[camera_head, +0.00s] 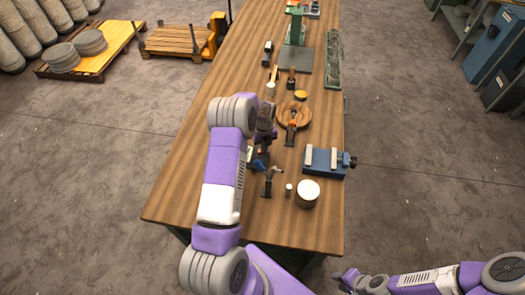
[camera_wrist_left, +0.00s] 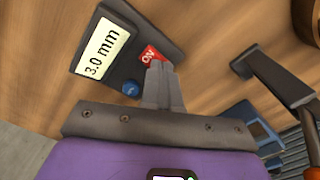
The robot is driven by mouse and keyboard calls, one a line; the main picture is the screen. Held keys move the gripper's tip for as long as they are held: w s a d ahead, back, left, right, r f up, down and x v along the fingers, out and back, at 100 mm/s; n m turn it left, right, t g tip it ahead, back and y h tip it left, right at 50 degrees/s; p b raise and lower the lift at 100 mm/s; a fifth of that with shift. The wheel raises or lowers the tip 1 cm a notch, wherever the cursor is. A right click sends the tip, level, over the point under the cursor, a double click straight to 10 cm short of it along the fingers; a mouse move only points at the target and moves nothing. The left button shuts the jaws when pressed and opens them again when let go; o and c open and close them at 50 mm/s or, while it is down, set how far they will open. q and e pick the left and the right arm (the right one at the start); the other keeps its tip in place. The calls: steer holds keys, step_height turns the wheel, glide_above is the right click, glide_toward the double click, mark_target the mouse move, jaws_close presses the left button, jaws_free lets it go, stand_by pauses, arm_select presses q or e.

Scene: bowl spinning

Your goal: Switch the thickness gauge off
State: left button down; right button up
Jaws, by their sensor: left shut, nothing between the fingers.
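The thickness gauge (camera_wrist_left: 133,45) is a dark box on the wooden table, seen large in the left wrist view. Its lit display (camera_wrist_left: 102,47) reads 3.0 mm. It has a red button (camera_wrist_left: 150,54) marked ON and a round blue button (camera_wrist_left: 131,88). My left gripper (camera_wrist_left: 156,68) is shut and empty, its fingertips at the edge of the red button; I cannot tell whether they touch it. In the head view my left arm hides most of the gauge; a pale bit of it (camera_head: 249,154) shows. My right gripper (camera_head: 343,278) is beyond the table's front right corner, too small to read.
A blue vice (camera_head: 325,162), a pale round pot (camera_head: 308,193) and a dark stand (camera_head: 268,182) are to the right of my left arm. The table's left front is clear.

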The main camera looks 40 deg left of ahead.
arm_select(q)
steer(key=shift+f, duration=0.3)
steer(key=shift+r, duration=0.2)
steer(key=shift+r, duration=0.65)
steer(key=shift+r+p, duration=1.5)
steer(key=shift+r, duration=1.25)
steer(key=shift+f, duration=0.1)
